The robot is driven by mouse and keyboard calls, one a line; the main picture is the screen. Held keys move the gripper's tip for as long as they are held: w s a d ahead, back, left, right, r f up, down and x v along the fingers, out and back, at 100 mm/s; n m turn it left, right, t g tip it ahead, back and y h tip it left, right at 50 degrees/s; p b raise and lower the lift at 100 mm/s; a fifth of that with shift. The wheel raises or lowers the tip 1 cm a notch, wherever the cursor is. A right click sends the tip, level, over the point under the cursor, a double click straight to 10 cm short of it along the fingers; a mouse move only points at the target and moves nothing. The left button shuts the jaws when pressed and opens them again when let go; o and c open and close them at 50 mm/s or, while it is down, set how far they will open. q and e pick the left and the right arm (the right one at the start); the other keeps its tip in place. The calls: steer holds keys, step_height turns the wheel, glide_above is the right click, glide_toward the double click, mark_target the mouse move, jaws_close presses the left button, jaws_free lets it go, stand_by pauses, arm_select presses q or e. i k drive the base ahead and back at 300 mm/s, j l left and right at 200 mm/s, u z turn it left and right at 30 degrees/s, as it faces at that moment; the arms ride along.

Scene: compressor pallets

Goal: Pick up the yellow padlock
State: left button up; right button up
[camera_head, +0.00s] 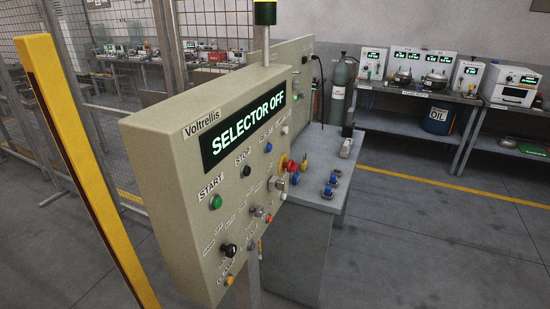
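A beige control panel (190,180) labelled Voltrellis stands in the middle, its display reading SELECTOR OFF. It has a green START button (215,202), a black STOP button (246,171), a red knob on a yellow ring (288,165) and a black selector (229,249). A small yellow object (305,161), possibly the yellow padlock, shows just right of the panel edge, over a grey cabinet top (325,150). It is too small to be sure. Small blue objects (328,192) lie on the cabinet near it. Neither of my grippers is in view.
A yellow post (85,165) and mesh fence (100,150) stand at left. Behind are a grey-green gas cylinder (341,90), a workbench with instruments (400,95) and a blue oil drum (437,120). The floor (440,240) at right is clear, crossed by a yellow line.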

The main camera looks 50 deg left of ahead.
mark_target(304, 163)
steer(key=i+u, duration=0.7)
steer(key=u, duration=0.25)
steer(key=i+l+u, duration=0.15)
steer(key=i+u, duration=0.15)
steer(key=u, duration=0.15)
steer(key=i+l+u, duration=0.1)
steer(key=i+u, duration=0.3)
steer(key=i+l+u, duration=0.15)
steer(key=u, duration=0.25)
steer(key=i+l+u, duration=0.25)
steer(key=u, duration=0.15)
steer(key=i+l, duration=0.05)
steer(key=i, duration=0.05)
